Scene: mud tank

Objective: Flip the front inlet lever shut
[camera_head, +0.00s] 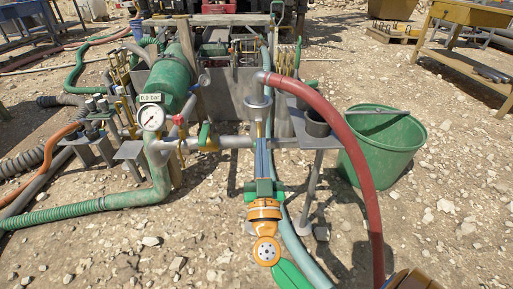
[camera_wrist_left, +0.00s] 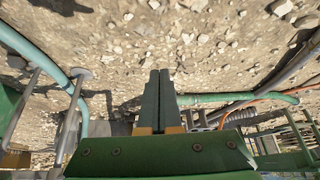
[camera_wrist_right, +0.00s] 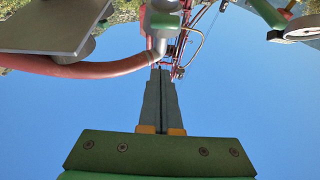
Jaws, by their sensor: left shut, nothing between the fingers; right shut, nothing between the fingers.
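A short green lever (camera_head: 205,132) stands up at a brass-coloured valve (camera_head: 211,146) on the grey horizontal pipe (camera_head: 236,142); it looks like the front inlet lever, though I cannot be sure. My right gripper (camera_head: 261,142) points away from me, its shut, empty fingers to the right of that lever and apart from it. In the right wrist view, the shut fingertips (camera_wrist_right: 160,70) lie just below a pipe joint with a small green part (camera_wrist_right: 165,22); contact cannot be told. My left gripper (camera_wrist_left: 158,72) is shut and empty over stony ground, outside the head view.
A pressure gauge (camera_head: 151,117) and a red handle (camera_head: 178,119) sit left of the lever. A red hose (camera_head: 343,130) arches down on the right, beside a small metal stand (camera_head: 313,165) and a green bucket (camera_head: 383,150). Stony ground in front is mostly clear.

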